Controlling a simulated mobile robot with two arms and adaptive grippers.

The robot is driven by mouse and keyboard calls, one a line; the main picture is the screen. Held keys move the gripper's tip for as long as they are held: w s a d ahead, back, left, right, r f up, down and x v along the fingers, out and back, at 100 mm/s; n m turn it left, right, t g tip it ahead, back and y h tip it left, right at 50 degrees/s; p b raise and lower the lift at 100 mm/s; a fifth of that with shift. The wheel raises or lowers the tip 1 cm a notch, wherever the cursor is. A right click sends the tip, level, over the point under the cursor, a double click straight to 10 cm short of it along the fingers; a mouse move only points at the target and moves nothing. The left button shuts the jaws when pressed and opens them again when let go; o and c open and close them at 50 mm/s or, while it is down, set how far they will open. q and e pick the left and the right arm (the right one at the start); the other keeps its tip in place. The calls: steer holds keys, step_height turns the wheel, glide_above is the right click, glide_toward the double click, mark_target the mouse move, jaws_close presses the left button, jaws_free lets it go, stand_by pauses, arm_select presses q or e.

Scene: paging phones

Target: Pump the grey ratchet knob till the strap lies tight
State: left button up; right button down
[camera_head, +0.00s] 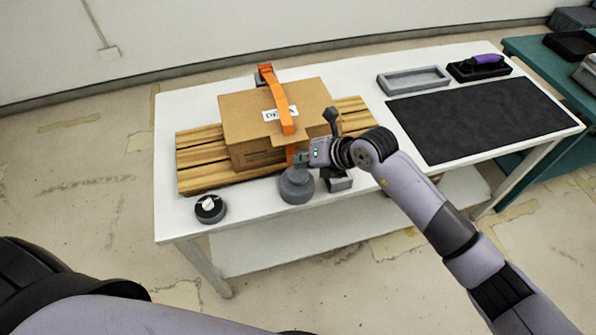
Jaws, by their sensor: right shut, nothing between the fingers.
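A cardboard box (240,115) sits on a wooden slatted pallet (196,160) on the white table. An orange strap (278,100) runs over the box from back to front; it stands up at the back and looks raised off the top. The round grey knob (297,188) is at the table's front edge, in front of the box. My right gripper (299,159) is shut and empty, just above and behind the knob by the strap's front end; I cannot tell if it touches either. My left gripper is out of view.
A small round dark dish (210,208) stands left of the knob. A black mat (480,118), a grey tray (413,80) and a dark tray with a purple-handled tool (486,61) fill the table's right side. A teal table (528,58) adjoins at the right.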

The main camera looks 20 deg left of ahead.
mark_target(301, 171)
stand_by(0.8)
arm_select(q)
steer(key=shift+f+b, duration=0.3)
arm_select(e)
steer(key=shift+f, duration=0.45)
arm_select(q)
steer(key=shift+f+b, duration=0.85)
arm_select(e)
steer(key=shift+f, duration=1.2)
arm_select(q)
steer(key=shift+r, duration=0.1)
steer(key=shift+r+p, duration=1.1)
steer(key=shift+p, duration=0.1)
arm_select(e)
steer(key=shift+r, duration=1.6)
step_height(301, 171, up, 5)
steer(key=p, duration=0.3)
steer(key=shift+p, duration=0.4)
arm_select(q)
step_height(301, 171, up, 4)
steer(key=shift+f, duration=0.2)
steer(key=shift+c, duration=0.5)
